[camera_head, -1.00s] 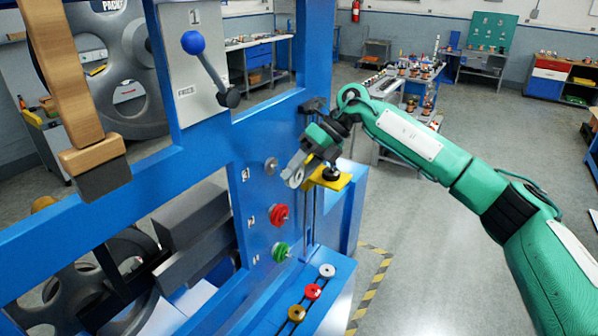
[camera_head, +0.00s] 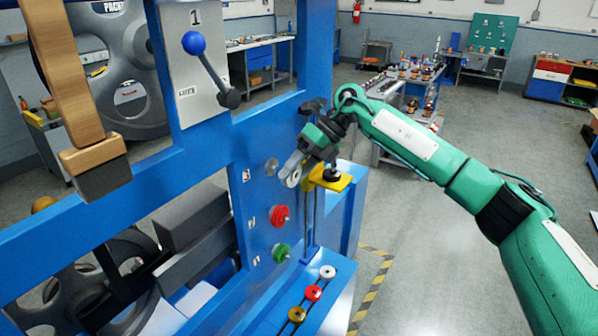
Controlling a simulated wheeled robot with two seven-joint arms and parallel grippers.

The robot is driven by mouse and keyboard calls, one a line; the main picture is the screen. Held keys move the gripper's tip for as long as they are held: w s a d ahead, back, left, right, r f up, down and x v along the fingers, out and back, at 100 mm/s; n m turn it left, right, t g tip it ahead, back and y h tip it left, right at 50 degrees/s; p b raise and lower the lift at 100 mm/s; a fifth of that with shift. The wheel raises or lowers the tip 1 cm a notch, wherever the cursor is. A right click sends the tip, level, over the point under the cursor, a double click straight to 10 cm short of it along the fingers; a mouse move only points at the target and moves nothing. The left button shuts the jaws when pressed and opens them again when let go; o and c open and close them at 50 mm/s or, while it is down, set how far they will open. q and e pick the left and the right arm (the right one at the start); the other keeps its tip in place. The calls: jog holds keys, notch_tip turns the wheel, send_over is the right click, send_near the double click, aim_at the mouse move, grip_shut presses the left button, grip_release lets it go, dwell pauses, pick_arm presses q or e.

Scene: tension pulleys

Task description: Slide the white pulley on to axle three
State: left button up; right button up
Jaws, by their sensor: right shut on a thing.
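A white pulley (camera_head: 293,179) is at the fingertips of my right gripper (camera_head: 297,165), which is shut on it. My right arm reaches in from the right. The pulley is just right of the top axle (camera_head: 272,166), a bare grey stub on the blue panel (camera_head: 261,196), and appears apart from it. A red pulley (camera_head: 280,216) sits on the middle axle and a green pulley (camera_head: 281,253) on the lowest. The small labels beside the axles are too small to read. My left gripper is not in view.
A yellow bracket (camera_head: 334,183) with a black knob stands close right of the held pulley. On the blue ledge below lie a white pulley (camera_head: 327,271), a red one (camera_head: 313,292) and a gold one (camera_head: 297,314). A blue-knobbed lever (camera_head: 210,67) is at upper left.

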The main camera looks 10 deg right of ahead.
jog(key=shift+w+a, duration=0.75)
dwell(0.4)
jog(key=shift+w+a, duration=0.15)
dwell(0.4)
jog(key=shift+w+a, duration=0.45)
dwell(0.4)
jog(key=shift+r, duration=0.1)
jog(key=o, duration=1.3)
jog(key=shift+o, duration=0.2)
